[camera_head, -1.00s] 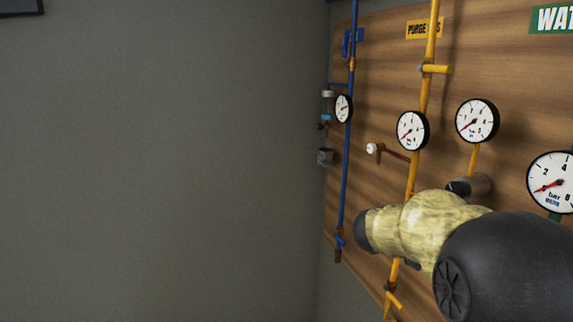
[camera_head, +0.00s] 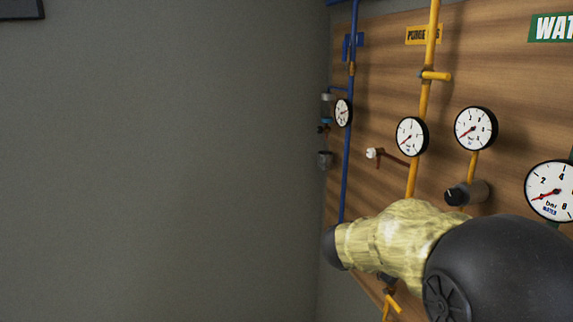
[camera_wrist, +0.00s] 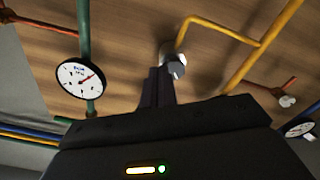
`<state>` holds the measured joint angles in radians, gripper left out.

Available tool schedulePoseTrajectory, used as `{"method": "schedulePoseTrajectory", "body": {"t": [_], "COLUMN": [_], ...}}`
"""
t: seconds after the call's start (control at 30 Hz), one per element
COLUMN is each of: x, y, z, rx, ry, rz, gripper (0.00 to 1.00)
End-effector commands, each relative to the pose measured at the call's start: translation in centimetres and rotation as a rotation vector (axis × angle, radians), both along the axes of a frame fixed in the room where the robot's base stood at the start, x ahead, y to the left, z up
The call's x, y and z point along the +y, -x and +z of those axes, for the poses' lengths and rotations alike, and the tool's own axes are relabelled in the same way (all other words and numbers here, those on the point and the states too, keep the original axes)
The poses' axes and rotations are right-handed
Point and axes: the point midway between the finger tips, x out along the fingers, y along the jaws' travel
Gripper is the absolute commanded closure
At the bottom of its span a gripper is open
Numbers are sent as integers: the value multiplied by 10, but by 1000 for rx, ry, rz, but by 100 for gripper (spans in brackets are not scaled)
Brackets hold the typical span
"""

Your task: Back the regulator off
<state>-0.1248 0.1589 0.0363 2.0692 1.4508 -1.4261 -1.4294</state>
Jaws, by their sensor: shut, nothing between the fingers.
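The regulator is a grey cylinder with a dark knob (camera_head: 465,193) on the yellow purge-gas pipework, at right in the head view, just above my sleeved arm. It shows in the wrist view as a pale, round body (camera_wrist: 174,64). My gripper (camera_wrist: 160,72) has its dark fingers together, with nothing between them. The fingertips appear just short of the regulator and slightly left of it in the wrist view; I cannot tell whether they touch. My gripper is not visible in the head view. The purge gauge (camera_head: 476,128) above the regulator has its red needle toward lower left.
A second gauge (camera_head: 411,136) sits on the yellow pipe (camera_head: 424,90), with a red-brown lever valve (camera_head: 390,157) left of it. The water gauge (camera_head: 551,191) is at right. A blue pipe (camera_head: 350,110) runs near the panel's left edge.

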Motion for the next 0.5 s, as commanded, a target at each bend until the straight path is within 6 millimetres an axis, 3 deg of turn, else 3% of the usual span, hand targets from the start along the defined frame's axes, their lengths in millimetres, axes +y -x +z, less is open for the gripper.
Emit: {"method": "schedulePoseTrajectory", "body": {"t": [0.27, 0.5], "x": [0, 2], "y": [-1, -6], "z": [0, 3], "rx": [-47, -323], "ry": [-17, -114], "rz": [0, -1], "gripper": [100, 100]}}
